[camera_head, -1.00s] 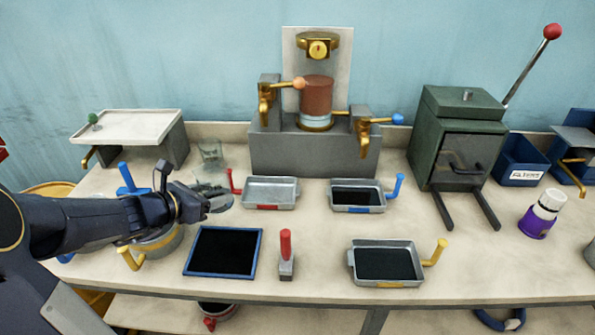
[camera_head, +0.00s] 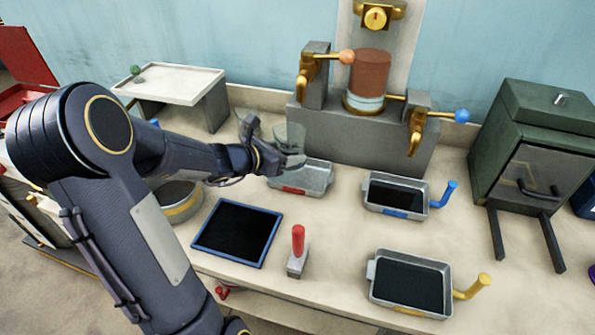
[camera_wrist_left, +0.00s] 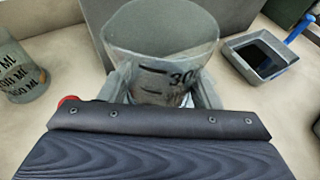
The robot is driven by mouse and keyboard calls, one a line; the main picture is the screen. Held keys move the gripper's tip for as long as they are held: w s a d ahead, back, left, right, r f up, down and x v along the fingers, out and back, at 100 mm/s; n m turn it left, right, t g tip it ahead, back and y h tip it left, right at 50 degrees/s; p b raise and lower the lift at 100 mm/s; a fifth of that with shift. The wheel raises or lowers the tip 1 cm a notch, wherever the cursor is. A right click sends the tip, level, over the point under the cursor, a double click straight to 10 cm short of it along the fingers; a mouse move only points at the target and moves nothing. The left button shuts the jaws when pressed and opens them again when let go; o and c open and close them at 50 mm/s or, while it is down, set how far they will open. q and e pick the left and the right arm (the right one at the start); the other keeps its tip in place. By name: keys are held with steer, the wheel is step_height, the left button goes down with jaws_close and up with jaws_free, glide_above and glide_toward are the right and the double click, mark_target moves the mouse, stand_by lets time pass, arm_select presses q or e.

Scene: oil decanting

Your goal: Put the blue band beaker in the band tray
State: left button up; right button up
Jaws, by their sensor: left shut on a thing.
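My left gripper (camera_head: 283,160) is shut on a clear beaker (camera_head: 290,137), held upright above the tray with a red band (camera_head: 312,180). In the left wrist view the beaker (camera_wrist_left: 160,42) stands between the two fingers, with dark volume marks; no coloured band shows on it. A second marked beaker (camera_wrist_left: 20,72) is at the left of that view. A grey tray with a blue band and blue handle (camera_head: 398,212) sits to the right of the red-band tray; it also shows in the left wrist view (camera_wrist_left: 237,57). A blue-rimmed black flat tray (camera_head: 207,243) lies nearer the front. My right gripper is not in view.
A press with taps (camera_head: 360,142) stands behind the trays. A yellow-handled tray (camera_head: 444,266) and a red-handled stamp (camera_head: 298,243) are at the front. A green box oven (camera_head: 529,172) stands at right. Bare tabletop lies between the trays.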

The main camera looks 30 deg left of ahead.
arm_select(q)
steer(key=shift+w+d+f, duration=0.35)
steer(key=shift+w+f, duration=0.05)
steer(key=shift+f, duration=0.25)
steer(key=shift+w+d+f, duration=0.35)
steer(key=shift+f, duration=0.25)
steer(key=shift+w+d+f+b, duration=0.1)
steer(key=shift+f+b, duration=0.25)
steer(key=shift+f, duration=0.6)
steer(key=shift+w+d+f+b, duration=0.1)
steer(key=shift+f+b, duration=0.25)
steer(key=shift+f, duration=0.55)
steer(key=shift+f, duration=0.1)
steer(key=o, duration=0.6)
steer(key=shift+f, duration=0.1)
steer(key=o, duration=0.5)
